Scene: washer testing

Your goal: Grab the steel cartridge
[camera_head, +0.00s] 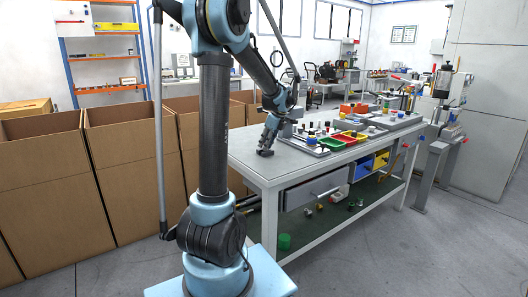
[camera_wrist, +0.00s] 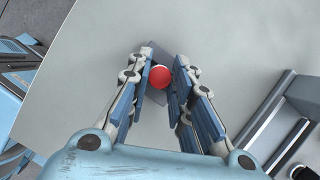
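My gripper (camera_wrist: 163,82) points down at the grey tabletop (camera_wrist: 100,50), near the table's left end in the head view. Its two fingers stand apart, one on each side of a round red top (camera_wrist: 160,77). Small gaps show between the red top and the fingers, so no firm grip is visible. A flat dark grey piece (camera_wrist: 152,52) lies under or behind the red top, partly hidden by the fingers. In the head view my gripper (camera_head: 268,143) is small. I cannot make out for sure which thing is the steel cartridge.
A green bin (camera_head: 332,144), a red bin (camera_head: 343,138) and a yellow bin (camera_head: 356,135) stand with many small parts further right on the table. Grey trays (camera_wrist: 275,125) lie at the right in the wrist view. Cardboard boxes (camera_head: 130,165) stand left of the table.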

